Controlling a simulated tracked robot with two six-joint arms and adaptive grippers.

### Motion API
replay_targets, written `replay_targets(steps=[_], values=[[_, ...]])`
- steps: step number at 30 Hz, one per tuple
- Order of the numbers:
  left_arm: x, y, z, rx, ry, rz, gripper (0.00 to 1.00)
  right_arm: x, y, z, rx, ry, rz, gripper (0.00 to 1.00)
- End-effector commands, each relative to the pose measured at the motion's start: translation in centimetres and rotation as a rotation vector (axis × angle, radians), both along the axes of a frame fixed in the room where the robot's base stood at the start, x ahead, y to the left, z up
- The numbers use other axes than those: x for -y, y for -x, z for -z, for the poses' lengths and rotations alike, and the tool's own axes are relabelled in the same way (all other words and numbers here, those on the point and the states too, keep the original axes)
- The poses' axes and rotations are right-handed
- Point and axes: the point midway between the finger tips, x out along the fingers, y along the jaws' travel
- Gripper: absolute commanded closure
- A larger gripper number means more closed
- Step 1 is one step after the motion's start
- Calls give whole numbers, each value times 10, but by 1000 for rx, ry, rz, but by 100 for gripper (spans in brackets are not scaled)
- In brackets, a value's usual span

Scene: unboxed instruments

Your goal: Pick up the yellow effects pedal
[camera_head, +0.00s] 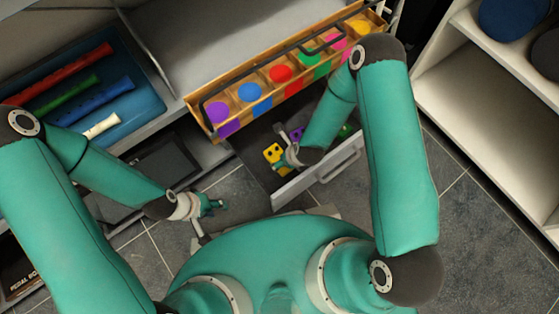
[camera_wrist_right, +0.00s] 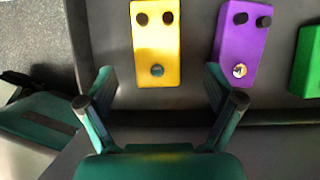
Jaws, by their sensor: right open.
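The yellow effects pedal (camera_head: 273,152) lies in an open drawer (camera_head: 318,171) in the head view. In the right wrist view the yellow pedal (camera_wrist_right: 156,45) lies flat with two dark knobs at its far end and a round footswitch at its near end. My right gripper (camera_wrist_right: 160,88) is open, with its fingers spread to either side of the pedal's near end, and nothing is between them. In the head view the right gripper (camera_head: 284,162) is beside the pedal, partly hidden by its own wrist. My left gripper (camera_head: 218,206) is empty and away from the drawer, over the floor.
A purple pedal (camera_wrist_right: 240,45) and a green pedal (camera_wrist_right: 307,62) lie right of the yellow one. A wooden rack of coloured discs (camera_head: 281,73) stands above the drawer. A blue tray (camera_head: 148,98) with recorders is at left. White shelves (camera_head: 480,90) are at right.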

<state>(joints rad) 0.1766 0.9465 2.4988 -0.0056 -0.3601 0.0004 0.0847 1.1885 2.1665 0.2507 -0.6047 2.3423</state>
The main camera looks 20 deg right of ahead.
Motion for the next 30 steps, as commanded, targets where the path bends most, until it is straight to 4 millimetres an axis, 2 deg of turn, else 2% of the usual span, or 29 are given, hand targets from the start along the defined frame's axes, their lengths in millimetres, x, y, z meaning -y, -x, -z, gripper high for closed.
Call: replay_targets(steps=[1, 8, 14, 18, 26, 27, 30], values=[[0, 0, 4, 0, 0, 0, 60, -1, -2, 8, -1, 0, 0, 8], [0, 0, 10, 0, 0, 0, 60, -4, -6, 20, -1, 0, 0, 8], [0, 0, 29, 0, 0, 0, 60, -11, -14, 48, -1, 1, -1, 8], [0, 0, 34, 0, 0, 0, 60, -13, -20, 60, -1, 0, -1, 8], [0, 0, 33, 0, 0, 0, 60, -14, -21, 61, -2, 1, -2, 8], [0, 0, 33, 0, 0, 0, 60, -14, -21, 61, -2, 1, -2, 10], [0, 0, 33, 0, 0, 0, 60, -14, -21, 61, -1, 0, -2, 27]])
